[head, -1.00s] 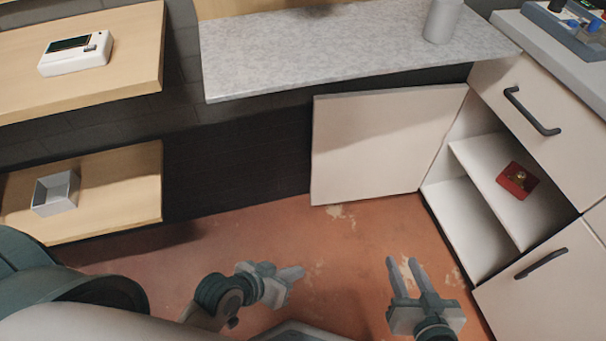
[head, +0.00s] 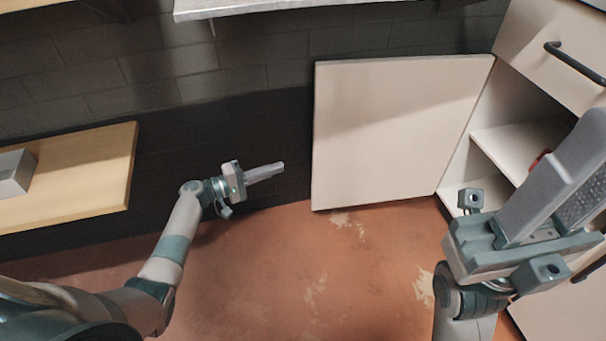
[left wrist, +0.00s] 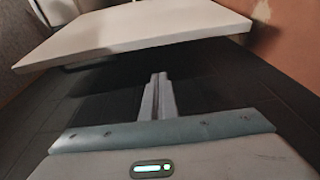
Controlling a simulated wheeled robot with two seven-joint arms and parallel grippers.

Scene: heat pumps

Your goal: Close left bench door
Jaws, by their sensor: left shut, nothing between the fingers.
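The left bench door (head: 395,130) is a flat cream panel. It stands wide open, swung out to the left from its cabinet (head: 515,145). It also shows in the left wrist view (left wrist: 130,32), beyond my fingers. My left gripper (head: 266,172) is shut and empty, to the left of the door's free edge and apart from it. Its shut fingers (left wrist: 157,97) point toward the door in the wrist view. My right gripper (head: 570,170) is large and near the camera at the right, in front of the cabinet. Whether its fingers are apart is unclear from this angle.
A wooden shelf (head: 85,180) with a grey box (head: 14,172) is at the left. A grey countertop (head: 260,8) overhangs at the top. A drawer with a dark handle (head: 575,62) is above the cabinet opening. The reddish floor (head: 300,270) is clear between my arms.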

